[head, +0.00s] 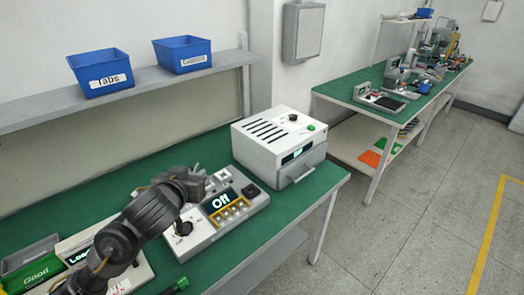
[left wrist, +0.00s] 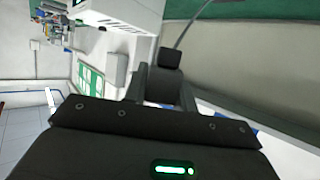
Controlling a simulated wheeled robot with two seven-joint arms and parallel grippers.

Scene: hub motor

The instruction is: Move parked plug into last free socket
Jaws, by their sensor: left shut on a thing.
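The grey tester (head: 195,238) stands on the green bench with a screen reading "Off", a yellow-framed row of buttons and a black knob. A black square part (head: 251,191) is at its right back corner, and small white socket-like parts (head: 222,175) show along its back edge. My left gripper (head: 197,178) is over the tester's back left part. In the left wrist view it is shut on a dark block-shaped plug (left wrist: 171,57) with a thin cable running up and right. Whether the plug touches a socket is hidden. My right gripper is not in view.
A white slotted box (head: 280,140) with a handle stands right of the tester. A green "Good" bin (head: 30,265) and a white device with a lit display (head: 78,252) are at the left. Blue bins (head: 100,72) sit on the shelf above. Some bench is clear behind the arm.

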